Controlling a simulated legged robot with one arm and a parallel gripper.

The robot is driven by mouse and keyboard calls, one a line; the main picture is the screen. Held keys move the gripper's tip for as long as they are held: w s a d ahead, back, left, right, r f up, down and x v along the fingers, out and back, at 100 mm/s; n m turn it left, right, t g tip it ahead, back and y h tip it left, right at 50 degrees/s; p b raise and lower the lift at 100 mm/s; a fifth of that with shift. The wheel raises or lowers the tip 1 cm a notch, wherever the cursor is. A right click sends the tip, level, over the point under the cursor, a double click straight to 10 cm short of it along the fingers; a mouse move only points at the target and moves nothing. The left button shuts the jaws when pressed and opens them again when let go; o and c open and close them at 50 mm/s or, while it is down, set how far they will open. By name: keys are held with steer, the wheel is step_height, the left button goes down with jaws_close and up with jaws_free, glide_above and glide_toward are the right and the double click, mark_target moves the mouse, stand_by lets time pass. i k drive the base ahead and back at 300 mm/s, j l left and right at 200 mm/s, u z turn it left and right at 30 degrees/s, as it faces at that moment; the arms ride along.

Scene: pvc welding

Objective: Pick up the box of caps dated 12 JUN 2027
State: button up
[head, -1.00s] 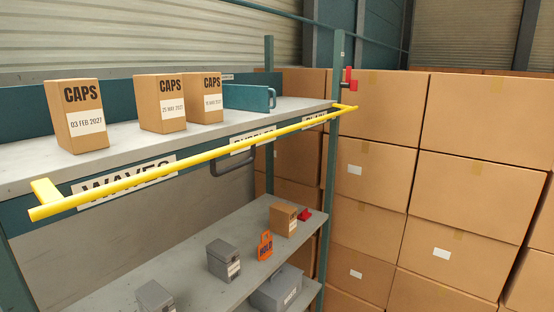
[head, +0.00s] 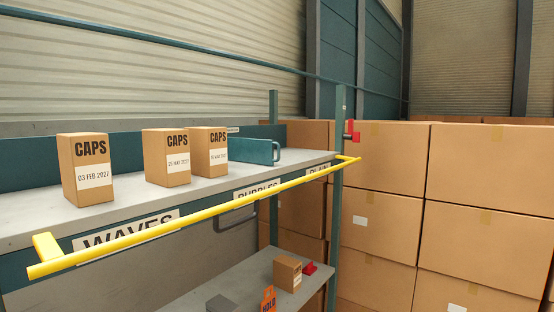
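Three brown CAPS boxes stand upright on the grey upper shelf (head: 120,212). The left box (head: 86,168) has a white label reading 03 FEB 2027. The middle box (head: 167,158) has a label that looks like 25 MAY 2027. The right box (head: 213,151) has a date too small to read surely. A smaller brown box (head: 287,273) is on the lower shelf, its label unreadable. No box legibly dated 12 JUN 2027 shows. My gripper is not in view.
A yellow bar (head: 205,213) runs along the upper shelf's front, above WAVES (head: 127,230) and BUBBLES signs. A teal divider (head: 254,150) stands right of the boxes. An orange HOLD tag (head: 268,298) and red object (head: 309,268) are on the lower shelf. Stacked cartons (head: 385,160) fill the right.

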mark_target(286, 270)
steer(key=i+j+u, duration=0.25)
steer(key=i, duration=0.4)
steer(key=i+l+u, duration=0.1)
steer(key=i+u, duration=0.2)
steer(key=i, duration=0.35)
